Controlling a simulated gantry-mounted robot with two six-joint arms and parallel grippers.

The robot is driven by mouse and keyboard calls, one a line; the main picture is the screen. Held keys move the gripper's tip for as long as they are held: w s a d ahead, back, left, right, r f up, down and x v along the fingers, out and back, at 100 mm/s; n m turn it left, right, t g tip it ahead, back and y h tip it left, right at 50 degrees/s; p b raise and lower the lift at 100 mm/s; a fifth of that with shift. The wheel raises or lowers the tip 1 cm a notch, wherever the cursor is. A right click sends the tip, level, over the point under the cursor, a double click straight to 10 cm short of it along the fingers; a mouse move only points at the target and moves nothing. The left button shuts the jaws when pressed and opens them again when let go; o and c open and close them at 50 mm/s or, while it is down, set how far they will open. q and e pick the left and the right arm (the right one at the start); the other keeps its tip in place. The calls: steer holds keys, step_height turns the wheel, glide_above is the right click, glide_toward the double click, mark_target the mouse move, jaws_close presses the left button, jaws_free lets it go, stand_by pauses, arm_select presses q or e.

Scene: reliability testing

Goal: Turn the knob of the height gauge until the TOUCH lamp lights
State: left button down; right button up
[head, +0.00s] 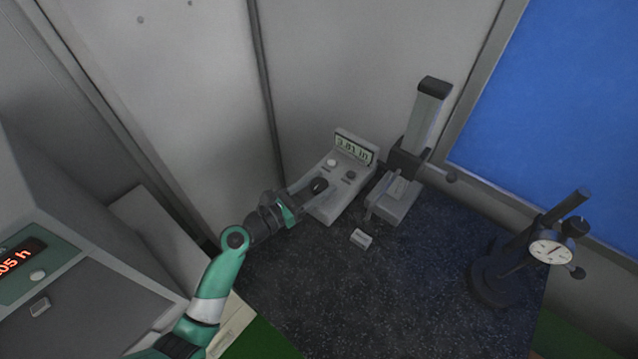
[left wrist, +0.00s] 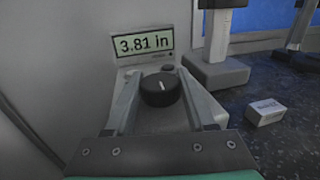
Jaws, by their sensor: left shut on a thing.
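The height gauge's control box (head: 330,207) has a display (head: 354,149) reading 3.81 in; it also reads so in the left wrist view (left wrist: 142,45). A black knob (head: 319,186) sits on the box, its white pointer line nearly straight up in the left wrist view (left wrist: 162,88). My left gripper (head: 313,188) is shut on the knob, one finger on each side. A pale round part (head: 332,163) and a dark round part (head: 350,175) are on the box; I cannot read their labels, and neither visibly glows. The gauge column (head: 424,120) stands to the right.
A small white labelled block (head: 361,239) lies on the dark speckled plate (head: 400,280). A dial indicator stand (head: 492,285) is at the right. A grey cabinet with a red readout (head: 18,257) is at the left. Walls rise close behind the control box.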

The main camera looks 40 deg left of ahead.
arm_select(q)
steer(key=n+y+p, duration=0.1)
steer(key=y+p, duration=0.1)
steer(key=p, duration=0.1)
steer(key=n+y+p, duration=0.2)
steer(key=p, duration=0.1)
steer(key=r+n+y+p, duration=0.1)
steer(key=y+p, duration=0.1)
steer(key=p, duration=0.2)
steer(key=shift+d+g+y, duration=0.25)
steer(key=shift+g+y, duration=0.05)
steer(key=shift+y, duration=0.1)
steer(key=shift+w+f+n+y+p, duration=0.1)
steer(key=shift+f+n+y+p, duration=0.05)
steer(key=shift+n+y+p, duration=0.4)
steer(key=shift+f+n+g+y, duration=0.15)
steer(key=shift+n+g+y, duration=0.35)
steer(key=shift+y, duration=0.15)
steer(key=shift+n+g+y, duration=0.3)
steer(key=shift+n+y, duration=0.05)
steer(key=shift+y, duration=0.15)
steer(key=shift+a+f+n+g+y+b, duration=0.15)
steer(key=shift+n+g+y+b, duration=0.25)
steer(key=shift+n+g+y, duration=0.7)
steer(key=shift+y, duration=0.4)
steer(key=shift+c, duration=1.2)
jaws_free()
